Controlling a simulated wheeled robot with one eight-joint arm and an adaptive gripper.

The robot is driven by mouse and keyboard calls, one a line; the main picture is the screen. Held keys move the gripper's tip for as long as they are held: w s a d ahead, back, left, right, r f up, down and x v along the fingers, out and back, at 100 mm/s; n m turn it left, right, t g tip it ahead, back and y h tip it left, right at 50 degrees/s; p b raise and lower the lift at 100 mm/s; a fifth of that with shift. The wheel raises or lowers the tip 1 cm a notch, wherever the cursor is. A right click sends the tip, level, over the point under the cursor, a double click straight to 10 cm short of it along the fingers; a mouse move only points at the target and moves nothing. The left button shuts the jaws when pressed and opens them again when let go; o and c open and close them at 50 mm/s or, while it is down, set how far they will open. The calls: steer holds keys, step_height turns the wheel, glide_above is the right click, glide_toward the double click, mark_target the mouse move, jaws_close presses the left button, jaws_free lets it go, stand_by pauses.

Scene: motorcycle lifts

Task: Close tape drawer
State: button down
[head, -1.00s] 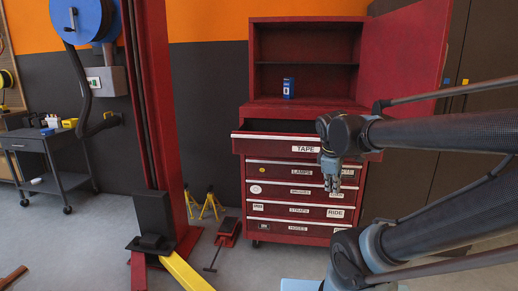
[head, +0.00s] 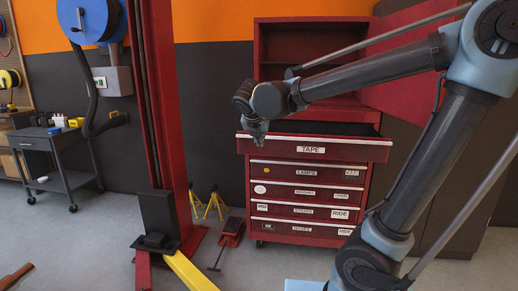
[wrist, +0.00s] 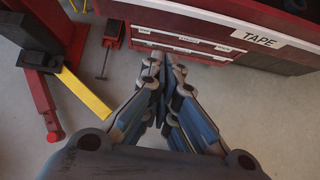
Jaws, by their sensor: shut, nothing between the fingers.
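The tape drawer (head: 345,153), the top drawer of the red tool cabinet, is pulled out past the drawers below, its dark inside showing. Its white TAPE label also shows at the upper right of the wrist view (wrist: 258,38). My gripper (head: 259,138) is at the left end of the drawer front in the head view and overlaps it in the picture. I cannot tell whether it touches. In the wrist view my gripper (wrist: 166,62) has its fingers together and empty, left of the TAPE label, with lower drawer fronts beyond the tips.
The lower drawers (head: 300,192) are shut. The cabinet's red door (head: 410,88) stands open at the right. A red lift post (head: 165,110) with a yellow arm (head: 190,272) stands left, near yellow jack stands (head: 216,204) and a red floor jack (head: 231,232). Grey floor lies clear before the cabinet.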

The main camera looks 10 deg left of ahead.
glide_toward(265, 151)
step_height(265, 151, down, 3)
steer(key=shift+w+f, duration=0.1)
steer(key=shift+w, duration=0.7)
steer(key=shift+w+f, duration=0.15)
steer(key=shift+w, duration=0.7)
